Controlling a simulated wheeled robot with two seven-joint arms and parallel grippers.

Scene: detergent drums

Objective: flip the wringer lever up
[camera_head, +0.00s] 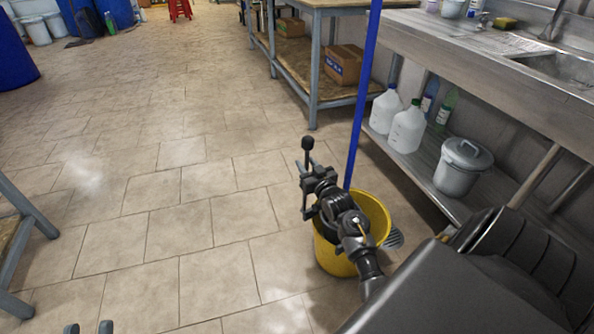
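The yellow mop bucket (378,213) stands on the tiled floor at centre right, with a blue mop handle (364,95) rising from it. A black knob (307,143) on a short upright stem, which looks like the wringer lever's end, shows at the bucket's left. My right gripper (304,190) is just below the knob, over the bucket's left side; its dark parts overlap the stem, so contact and finger opening are unclear. My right forearm hides much of the bucket and the wringer. My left gripper (89,328) shows only two separated fingertips at the bottom left edge.
A steel sink counter (480,60) runs along the right, its lower shelf holding white jugs (407,128) and a lidded grey pot (463,167). A workbench (314,70) stands behind the bucket. A table leg (28,210) is at far left. The floor left of the bucket is clear.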

